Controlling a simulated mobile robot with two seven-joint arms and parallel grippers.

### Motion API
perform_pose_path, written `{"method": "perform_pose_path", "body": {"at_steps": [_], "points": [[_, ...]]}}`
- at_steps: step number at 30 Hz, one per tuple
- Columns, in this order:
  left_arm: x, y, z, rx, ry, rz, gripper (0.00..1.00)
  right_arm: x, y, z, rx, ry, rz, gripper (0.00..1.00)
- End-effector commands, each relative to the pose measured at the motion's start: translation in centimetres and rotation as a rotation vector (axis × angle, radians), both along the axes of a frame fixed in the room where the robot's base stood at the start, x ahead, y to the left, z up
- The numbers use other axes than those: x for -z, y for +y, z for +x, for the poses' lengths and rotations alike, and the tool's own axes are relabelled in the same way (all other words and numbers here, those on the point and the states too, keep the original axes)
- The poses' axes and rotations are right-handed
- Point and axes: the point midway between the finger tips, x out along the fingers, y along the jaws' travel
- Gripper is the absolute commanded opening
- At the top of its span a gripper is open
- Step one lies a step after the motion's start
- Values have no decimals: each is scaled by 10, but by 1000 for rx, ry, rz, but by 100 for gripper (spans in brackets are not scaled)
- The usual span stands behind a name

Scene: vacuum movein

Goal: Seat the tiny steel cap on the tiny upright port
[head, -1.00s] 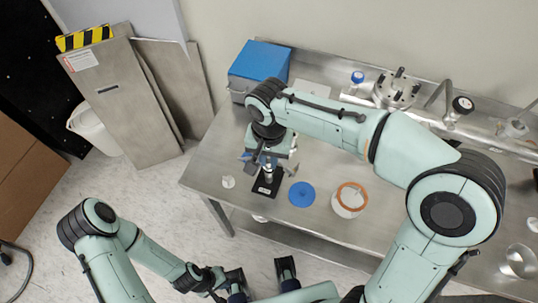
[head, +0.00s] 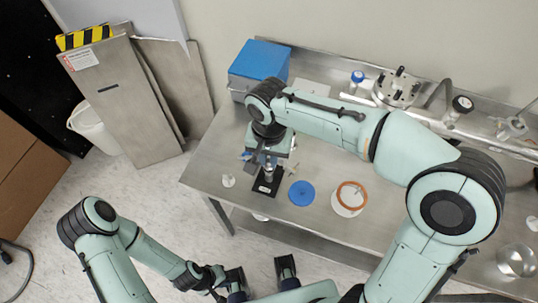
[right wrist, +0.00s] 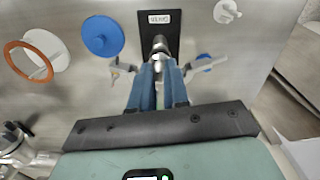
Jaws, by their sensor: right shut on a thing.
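The tiny upright port shows as a small steel post (right wrist: 159,43) on a black labelled base plate (right wrist: 172,17); the plate also shows in the head view (head: 266,187). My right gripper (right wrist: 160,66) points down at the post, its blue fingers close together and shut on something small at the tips. The steel cap is hard to tell apart from the post there, and I cannot tell whether it touches the port. In the head view my right gripper (head: 267,164) is partly hidden by its own wrist. My left gripper (head: 262,276) is open and empty, low in front of the bench.
A blue disc (head: 301,193), an orange ring (head: 352,187) on a white disc and a small white part (head: 228,181) lie on the steel bench (head: 325,235). Light clamp-like parts (right wrist: 122,68) flank the post. A blue box (head: 260,62) and steel fittings stand behind.

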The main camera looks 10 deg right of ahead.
Motion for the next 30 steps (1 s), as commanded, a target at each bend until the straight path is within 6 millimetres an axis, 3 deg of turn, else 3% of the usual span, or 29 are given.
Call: {"method": "perform_pose_path", "body": {"at_steps": [30], "points": [[1, 0, 0, 0, 1, 0, 0, 5, 0, 0, 0, 0, 0, 0]]}}
